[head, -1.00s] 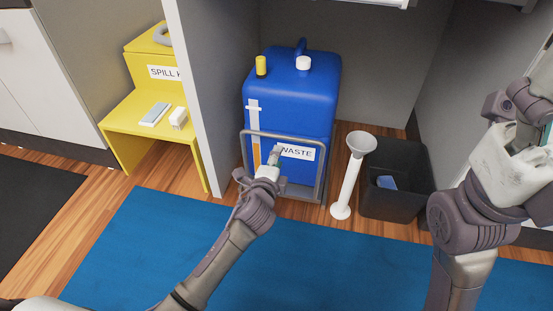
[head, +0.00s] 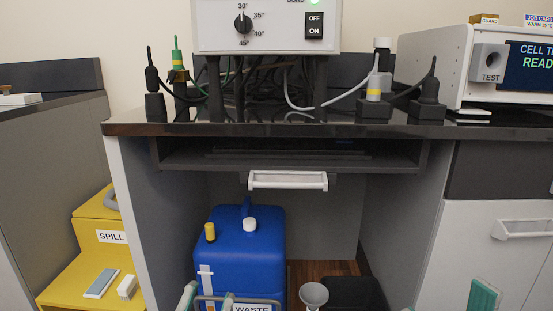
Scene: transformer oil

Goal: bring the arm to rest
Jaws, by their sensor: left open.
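The rest of my left arm is below the picture.
A dark worktop (head: 290,130) crosses above the open bay, with a white-handled drawer (head: 288,181) beneath. Cabled posts and a dial unit (head: 265,28) stand there, with a tester (head: 490,65) right. A yellow spill step (head: 65,282) is left. A grey funnel (head: 314,294) and dark bin (head: 350,292) are low.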

